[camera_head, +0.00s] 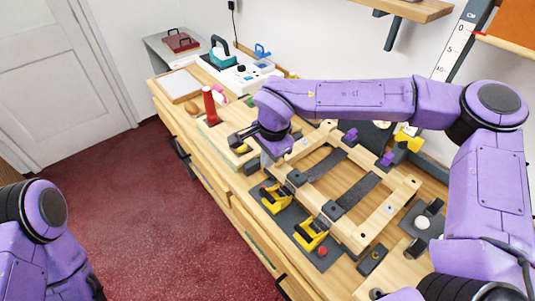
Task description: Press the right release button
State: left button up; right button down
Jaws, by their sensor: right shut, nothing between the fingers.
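A wooden frame (381,226) with two dark strips across it lies on the counter. At its near side is a dark plate (287,220) with two yellow levers, one at the left (274,199) and one at the right (311,232). A small red button (323,251) sits beside the right lever. My right gripper (266,172) points down near the frame's left corner, well left of that button. It is shut and empty. Its fingertips are small and partly hidden. My left arm shows at the lower left, its gripper out of view.
My right forearm spans above the frame's far side. Purple clamps (388,159) stand along that side. A red bottle-like object (210,106), a white tray (179,86) and a white machine (243,75) stand farther left. The counter's front edge runs close to the dark plate.

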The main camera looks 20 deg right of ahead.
aim_at(322, 250)
jog(key=k, duration=1.5)
